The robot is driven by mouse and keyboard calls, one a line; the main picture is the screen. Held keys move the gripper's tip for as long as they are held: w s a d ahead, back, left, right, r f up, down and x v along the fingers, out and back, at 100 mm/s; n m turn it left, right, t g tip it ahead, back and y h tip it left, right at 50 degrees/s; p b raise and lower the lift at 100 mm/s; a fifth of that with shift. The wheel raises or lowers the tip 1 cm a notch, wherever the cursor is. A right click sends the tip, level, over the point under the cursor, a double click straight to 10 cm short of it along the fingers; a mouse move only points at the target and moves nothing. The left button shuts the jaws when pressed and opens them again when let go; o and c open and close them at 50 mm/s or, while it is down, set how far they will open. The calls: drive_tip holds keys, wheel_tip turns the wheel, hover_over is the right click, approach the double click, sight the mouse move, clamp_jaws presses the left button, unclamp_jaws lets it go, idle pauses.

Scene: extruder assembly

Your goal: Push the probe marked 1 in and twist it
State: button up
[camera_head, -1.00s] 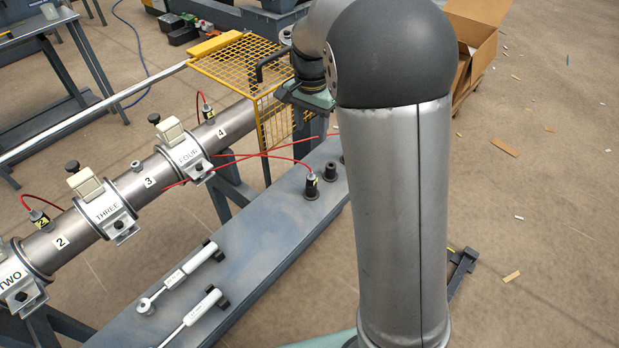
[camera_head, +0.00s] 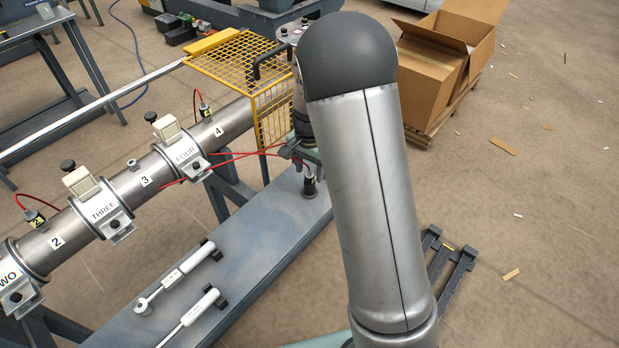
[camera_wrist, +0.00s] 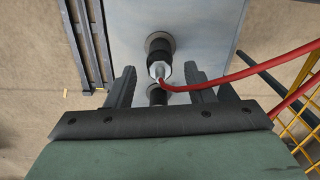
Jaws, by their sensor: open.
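In the head view my gripper (camera_head: 299,160) is just above and left of the probe, partly hidden by my arm. No pipe position marked 1 shows.
A yellow mesh guard (camera_head: 240,62) stands close behind my gripper. Two white-handled tools (camera_head: 180,277) lie on the beam. A dark round holder (camera_wrist: 157,95) is near the probe. Cardboard boxes (camera_head: 430,75) stand right.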

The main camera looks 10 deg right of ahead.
drive_tip(key=shift+f, duration=0.8)
clamp_jaws()
drive_tip(key=shift+r, duration=0.15)
drive_tip(key=shift+r, duration=0.3)
wheel_tip(320, 180, up, 2)
drive_tip(key=s+r, duration=1)
drive_tip(key=s, duration=0.4)
